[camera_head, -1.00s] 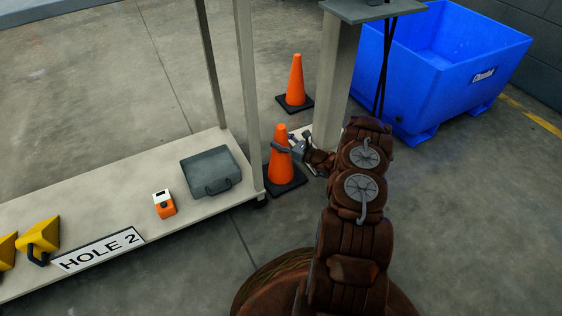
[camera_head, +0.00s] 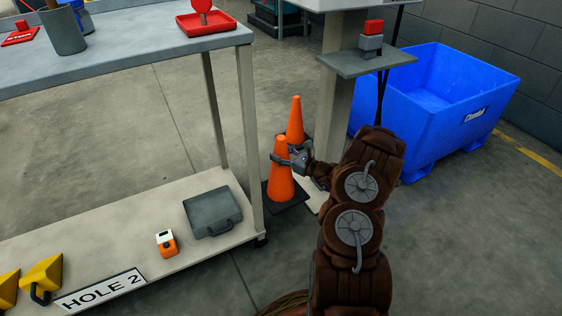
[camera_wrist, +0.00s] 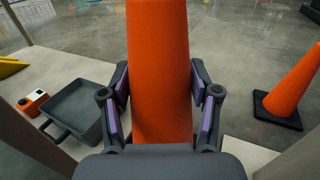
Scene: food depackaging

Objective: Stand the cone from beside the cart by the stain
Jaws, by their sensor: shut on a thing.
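An orange cone (camera_head: 281,181) with a dark square base is held upright beside the right end of the cart (camera_head: 247,130). My gripper (camera_head: 290,157) is shut around its upper part, from the right. In the wrist view the same cone (camera_wrist: 160,70) fills the middle, with a finger against each side. Its base is hidden there. The cone appears a little above the floor. A second orange cone (camera_head: 296,116) stands just behind it, and shows at the right of the wrist view (camera_wrist: 295,86). No stain can be made out.
A grey case (camera_head: 213,212), a small orange-white device (camera_head: 166,243) and yellow wedges (camera_head: 42,274) lie on the cart's lower shelf. A post (camera_head: 334,100) stands close right of the cones. A blue bin (camera_head: 440,110) is beyond. Floor at front right is clear.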

